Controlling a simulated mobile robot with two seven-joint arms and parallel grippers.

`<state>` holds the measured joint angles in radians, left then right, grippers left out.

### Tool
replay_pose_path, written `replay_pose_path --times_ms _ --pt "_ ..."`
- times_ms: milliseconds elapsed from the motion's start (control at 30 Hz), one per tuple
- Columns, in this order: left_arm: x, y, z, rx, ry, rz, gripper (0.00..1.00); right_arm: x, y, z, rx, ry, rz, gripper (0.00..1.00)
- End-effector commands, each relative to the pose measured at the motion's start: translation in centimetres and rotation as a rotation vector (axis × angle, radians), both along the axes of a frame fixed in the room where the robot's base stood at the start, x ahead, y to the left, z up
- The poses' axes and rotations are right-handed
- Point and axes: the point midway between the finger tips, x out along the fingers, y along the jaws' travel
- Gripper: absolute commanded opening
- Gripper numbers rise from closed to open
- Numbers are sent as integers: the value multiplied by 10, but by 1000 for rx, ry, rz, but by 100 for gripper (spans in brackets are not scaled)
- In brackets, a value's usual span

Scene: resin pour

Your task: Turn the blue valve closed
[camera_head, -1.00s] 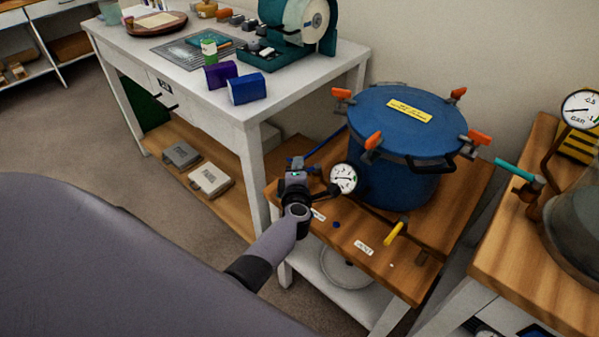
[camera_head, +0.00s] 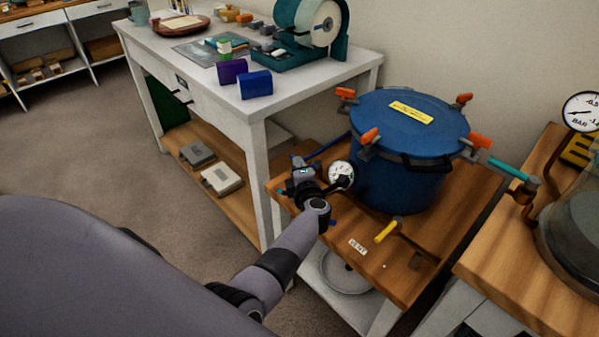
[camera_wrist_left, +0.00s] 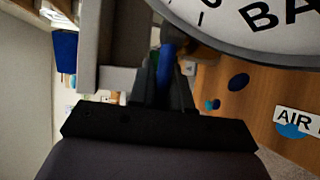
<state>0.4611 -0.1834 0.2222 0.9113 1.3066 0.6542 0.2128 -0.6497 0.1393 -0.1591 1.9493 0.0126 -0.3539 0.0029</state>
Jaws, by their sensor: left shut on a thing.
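The blue valve handle (camera_wrist_left: 167,62) shows as a blue bar between my left gripper's fingers in the left wrist view. My left gripper (camera_wrist_left: 165,88) is shut on it. In the head view, my left gripper (camera_head: 303,178) is at the left edge of the wooden stand (camera_head: 420,262), beside the white gauge (camera_head: 341,174) and the blue pressure pot (camera_head: 400,180). The gripper and wrist hide most of the valve there, so its angle cannot be told. The gauge face (camera_wrist_left: 255,22) is close to the fingers in the wrist view. My right gripper is not in view.
A yellow valve handle (camera_head: 386,231) sits on the stand's front, near a white label (camera_head: 357,247). An "AIR" label (camera_wrist_left: 297,122) is on the wood. A white bench (camera_head: 205,90) stands left. A teal-handled valve (camera_head: 507,168) is at the right table.

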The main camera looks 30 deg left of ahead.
Motion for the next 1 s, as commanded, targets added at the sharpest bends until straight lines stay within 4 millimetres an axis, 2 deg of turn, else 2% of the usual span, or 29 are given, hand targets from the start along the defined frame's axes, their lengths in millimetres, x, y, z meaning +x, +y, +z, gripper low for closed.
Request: replay_pose_path --times_ms 767,800,1000 --pt "2 3 -2 -1 4 36 0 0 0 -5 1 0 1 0" --pt "2 3 -2 -1 4 36 24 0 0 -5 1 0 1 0" --pt "2 2 -1 0 2 35 24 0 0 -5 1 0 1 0"
